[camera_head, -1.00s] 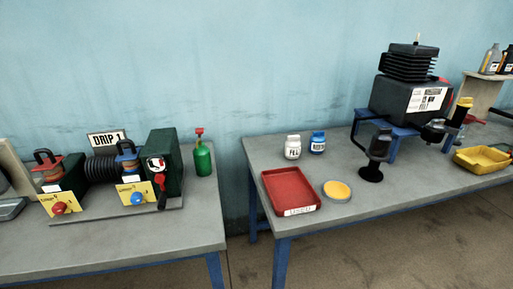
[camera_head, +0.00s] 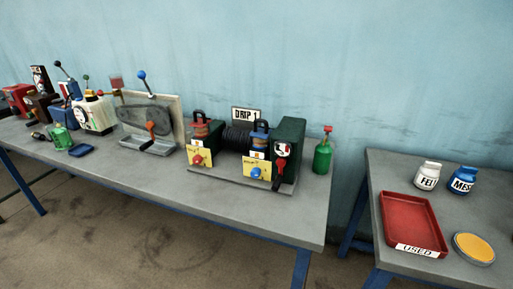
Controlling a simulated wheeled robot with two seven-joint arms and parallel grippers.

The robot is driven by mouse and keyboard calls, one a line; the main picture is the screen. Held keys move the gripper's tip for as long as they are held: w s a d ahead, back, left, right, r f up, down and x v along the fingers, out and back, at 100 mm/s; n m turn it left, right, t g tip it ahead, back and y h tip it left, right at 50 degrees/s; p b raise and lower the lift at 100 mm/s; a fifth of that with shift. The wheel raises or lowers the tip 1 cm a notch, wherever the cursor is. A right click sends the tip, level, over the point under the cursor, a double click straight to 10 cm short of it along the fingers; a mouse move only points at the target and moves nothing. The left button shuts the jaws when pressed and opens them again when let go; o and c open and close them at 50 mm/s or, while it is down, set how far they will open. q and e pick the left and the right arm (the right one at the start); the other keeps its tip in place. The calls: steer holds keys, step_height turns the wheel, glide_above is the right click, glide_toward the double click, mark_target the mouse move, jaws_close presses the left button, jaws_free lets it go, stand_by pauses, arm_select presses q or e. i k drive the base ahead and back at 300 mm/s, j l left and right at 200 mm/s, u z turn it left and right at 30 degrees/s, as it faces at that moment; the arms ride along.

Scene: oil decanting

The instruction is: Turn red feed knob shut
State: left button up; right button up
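The red feed knob (camera_head: 197,160) sits on the front of a yellow plate at the left of the DRIP 1 machine (camera_head: 240,138). A blue knob (camera_head: 255,172) sits on a second yellow plate to its right. The machine stands on the left grey table, with a green block and a red lever (camera_head: 281,164) at its right end. I cannot tell from this distance how far the red knob is turned. Neither gripper shows in the head view.
A green bottle (camera_head: 322,155) stands right of the machine. Several devices with levers line the table to the left, including a grey lever stand (camera_head: 150,122). A gap separates this table from the right one, which bears a red tray (camera_head: 412,223), two jars and a yellow-topped tin (camera_head: 473,248).

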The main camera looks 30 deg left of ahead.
mark_target(197, 159)
steer(key=u, duration=1.6)
